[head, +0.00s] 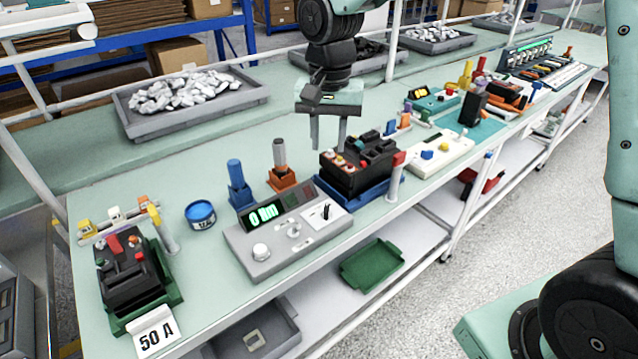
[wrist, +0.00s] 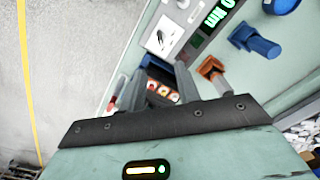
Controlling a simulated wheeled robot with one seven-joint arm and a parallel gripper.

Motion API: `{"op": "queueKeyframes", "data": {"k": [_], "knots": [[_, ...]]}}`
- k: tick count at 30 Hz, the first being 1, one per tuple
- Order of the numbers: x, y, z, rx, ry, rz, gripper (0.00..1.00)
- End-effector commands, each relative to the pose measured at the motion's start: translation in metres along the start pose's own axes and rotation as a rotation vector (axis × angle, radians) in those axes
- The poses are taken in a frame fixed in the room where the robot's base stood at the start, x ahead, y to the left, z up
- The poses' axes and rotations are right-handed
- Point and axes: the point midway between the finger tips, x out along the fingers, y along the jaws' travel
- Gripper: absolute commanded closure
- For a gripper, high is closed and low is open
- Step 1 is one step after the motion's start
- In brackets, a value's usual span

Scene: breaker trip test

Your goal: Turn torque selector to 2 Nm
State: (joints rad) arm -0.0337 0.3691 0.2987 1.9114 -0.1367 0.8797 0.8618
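A grey control box (head: 247,240) stands at the front of the bench, left of centre. Its green display (head: 264,213) reads 0 with a unit that looks like Nm. Its top carries a round white knob (head: 261,250), a small pale control (head: 293,229) and a dark lever on a white plate (head: 326,212); I cannot tell which is the torque selector. In the wrist view the display (wrist: 218,15) shows at the top, partly cut off. My gripper (head: 329,146) is open and empty, fingers pointing down, above and behind the box's right end, near the black breaker.
The black breaker (head: 358,170) in a blue holder is close to my fingers. Blue (head: 237,172) and orange (head: 281,165) upright tools stand behind the box. A blue tape roll (head: 200,214) and another breaker (head: 132,275) are to the left. The bench front edge is close.

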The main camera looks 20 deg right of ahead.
Motion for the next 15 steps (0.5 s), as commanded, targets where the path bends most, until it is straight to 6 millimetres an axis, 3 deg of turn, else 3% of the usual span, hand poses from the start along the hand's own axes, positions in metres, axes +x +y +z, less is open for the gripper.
{"op": "queueKeyframes", "data": {"k": [5, 15], "knots": [[0.011, 0.001, -0.003, 0.014, -0.002, 0.005, 0.67], [0.076, 0.001, -0.002, 0.01, -0.005, 0.005, 0.67]]}}
